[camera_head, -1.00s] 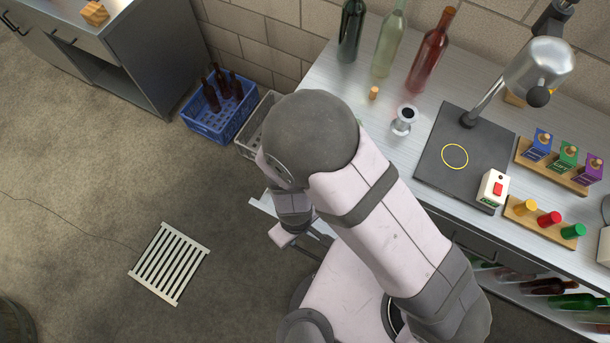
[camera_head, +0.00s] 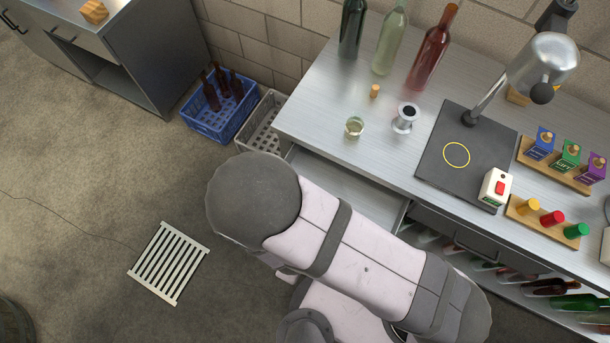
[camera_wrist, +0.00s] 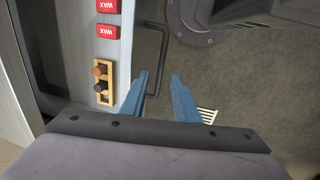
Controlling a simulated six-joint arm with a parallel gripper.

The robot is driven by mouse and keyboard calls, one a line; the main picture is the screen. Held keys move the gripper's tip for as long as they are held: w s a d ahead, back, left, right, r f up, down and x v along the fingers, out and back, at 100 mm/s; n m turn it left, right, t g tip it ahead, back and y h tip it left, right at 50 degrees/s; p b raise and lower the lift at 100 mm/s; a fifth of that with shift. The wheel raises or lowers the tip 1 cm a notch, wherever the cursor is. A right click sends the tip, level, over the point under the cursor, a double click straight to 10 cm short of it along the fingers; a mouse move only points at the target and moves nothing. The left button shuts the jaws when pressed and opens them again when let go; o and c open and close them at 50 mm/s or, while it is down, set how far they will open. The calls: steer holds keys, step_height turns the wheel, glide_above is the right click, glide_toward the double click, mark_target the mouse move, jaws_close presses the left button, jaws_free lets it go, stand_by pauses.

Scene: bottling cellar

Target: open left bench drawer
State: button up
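The left bench drawer (camera_head: 345,182) stands pulled out from the bench front in the head view, its inside partly visible; my arm covers its front. In the wrist view the drawer (camera_wrist: 128,40) shows along the left, with a dark bar handle (camera_wrist: 163,60) on its front. My gripper (camera_wrist: 160,75) has two blue fingers standing apart with nothing held between them. The handle's near end shows in the gap between the fingers; I cannot tell whether it lies at their depth. In the head view my gripper is hidden under my arm.
In the drawer lie red wax blocks (camera_wrist: 107,31) and a wooden holder (camera_wrist: 108,70) with dark pieces. The bench top (camera_head: 310,110) carries bottles, a small glass (camera_head: 354,127) and a lamp. A grey crate (camera_head: 262,128) and blue crate (camera_head: 225,120) stand left. A floor grate (camera_head: 168,262) lies lower left.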

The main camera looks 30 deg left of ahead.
steer(key=shift+w+f, duration=0.2)
steer(key=shift+f, duration=0.85)
steer(key=shift+w+f, duration=0.2)
steer(key=shift+f, duration=0.8)
steer(key=shift+c, duration=0.3)
steer(key=shift+s, duration=0.1)
jaws_close()
